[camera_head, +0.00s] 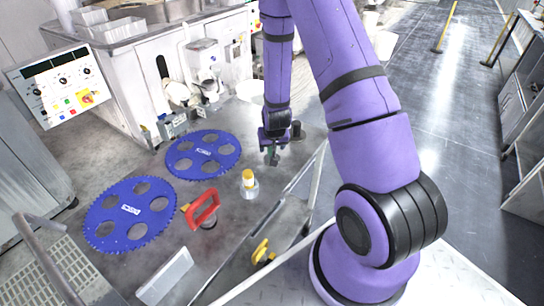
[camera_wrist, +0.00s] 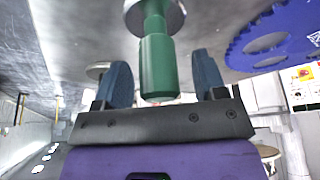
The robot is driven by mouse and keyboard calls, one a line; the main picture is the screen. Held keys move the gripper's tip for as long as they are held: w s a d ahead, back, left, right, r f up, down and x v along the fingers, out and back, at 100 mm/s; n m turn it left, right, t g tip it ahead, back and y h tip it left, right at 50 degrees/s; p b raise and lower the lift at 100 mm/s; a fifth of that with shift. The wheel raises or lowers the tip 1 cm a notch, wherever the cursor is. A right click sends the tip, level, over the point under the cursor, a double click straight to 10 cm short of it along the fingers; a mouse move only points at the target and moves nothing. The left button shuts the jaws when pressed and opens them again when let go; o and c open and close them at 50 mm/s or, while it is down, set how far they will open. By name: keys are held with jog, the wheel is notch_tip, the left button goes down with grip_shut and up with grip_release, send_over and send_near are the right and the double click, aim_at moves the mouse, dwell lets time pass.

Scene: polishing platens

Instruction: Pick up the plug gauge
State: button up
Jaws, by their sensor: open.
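The plug gauge, with a green handle (camera_wrist: 157,68) and a bright metal end (camera_wrist: 153,14), shows in the wrist view between my gripper's two blue-grey fingers. My gripper (camera_wrist: 163,82) is open, with a visible gap on each side of the handle. In the head view my gripper (camera_head: 271,152) points down over the grey surface, and its fingers largely hide the gauge there. I cannot tell the exact depth of the handle between the fingers.
Two blue toothed discs (camera_head: 130,210) (camera_head: 203,146) lie to the left. A red handle (camera_head: 203,208), a yellow-topped metal piece (camera_head: 249,181) and a yellow clamp-like item (camera_head: 262,252) are nearby. A metal rail (camera_head: 316,187) runs right of the gripper. A control panel (camera_head: 60,84) stands at the far left.

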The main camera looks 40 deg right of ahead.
jog(key=shift+w+d+f, duration=0.1)
jog(key=shift+w+f, duration=0.1)
jog(key=shift+f, duration=0.3)
jog(key=shift+c, duration=0.3)
grip_shut()
jog(key=shift+r, duration=0.1)
jog(key=shift+r, duration=4.95)
